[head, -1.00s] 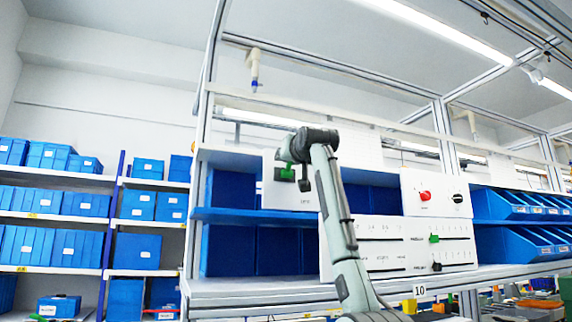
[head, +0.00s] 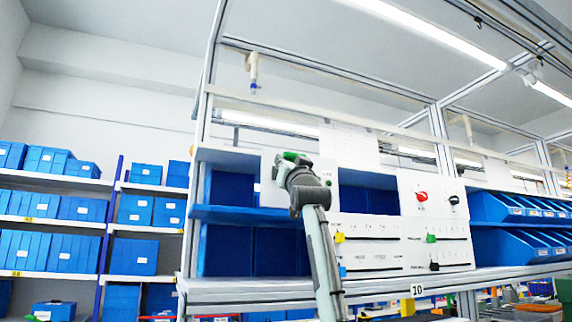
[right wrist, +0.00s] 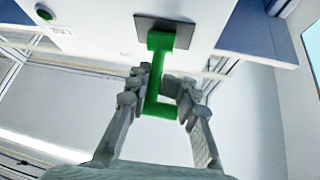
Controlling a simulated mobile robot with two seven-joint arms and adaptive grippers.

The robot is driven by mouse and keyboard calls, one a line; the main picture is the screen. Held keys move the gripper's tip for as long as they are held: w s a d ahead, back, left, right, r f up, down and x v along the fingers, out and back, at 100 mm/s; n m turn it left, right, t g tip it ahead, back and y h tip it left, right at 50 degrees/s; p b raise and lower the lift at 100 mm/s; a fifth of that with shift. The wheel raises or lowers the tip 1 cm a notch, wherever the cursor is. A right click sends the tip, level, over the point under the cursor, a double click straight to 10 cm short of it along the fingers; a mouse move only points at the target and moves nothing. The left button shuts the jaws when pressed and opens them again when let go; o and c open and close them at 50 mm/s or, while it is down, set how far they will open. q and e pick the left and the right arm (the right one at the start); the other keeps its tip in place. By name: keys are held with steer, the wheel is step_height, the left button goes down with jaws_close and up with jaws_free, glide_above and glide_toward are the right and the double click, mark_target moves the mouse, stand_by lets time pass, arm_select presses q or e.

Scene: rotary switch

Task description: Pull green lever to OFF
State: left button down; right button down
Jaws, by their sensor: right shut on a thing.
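The green lever (right wrist: 158,62) comes out of a dark square plate (right wrist: 185,28) on a white panel in the right wrist view. It bends into an L shape, with its lower bar between my fingers. My right gripper (right wrist: 160,90) is shut on the lever, one finger on each side. In the head view the green lever (head: 291,155) shows only as a small part at the top of the white panel (head: 323,165), above my right gripper (head: 287,167). My left gripper is not in view.
To the right, a panel carries a red knob (head: 421,196) and a black knob (head: 454,200). Below are slider panels with yellow (head: 339,238) and green (head: 431,238) sliders. Blue bins (head: 226,250) fill the shelves behind. A green button (right wrist: 45,12) sits near the lever.

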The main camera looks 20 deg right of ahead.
steer(key=shift+s+d+r, duration=0.25)
steer(key=shift+s+d, duration=0.05)
steer(key=shift+d, duration=0.1)
steer(key=c, duration=1)
jaws_free()
steer(key=shift+s+d, duration=0.1)
steer(key=shift+d, duration=0.1)
steer(key=o, duration=0.3)
steer(key=shift+s+a+r, duration=0.1)
steer(key=shift+a, duration=0.2)
steer(key=shift+s+a+f, duration=0.1)
steer(key=shift+s+f, duration=0.15)
steer(key=shift+f, duration=0.2)
steer(key=v, duration=1.1)
steer(key=shift+s, duration=0.15)
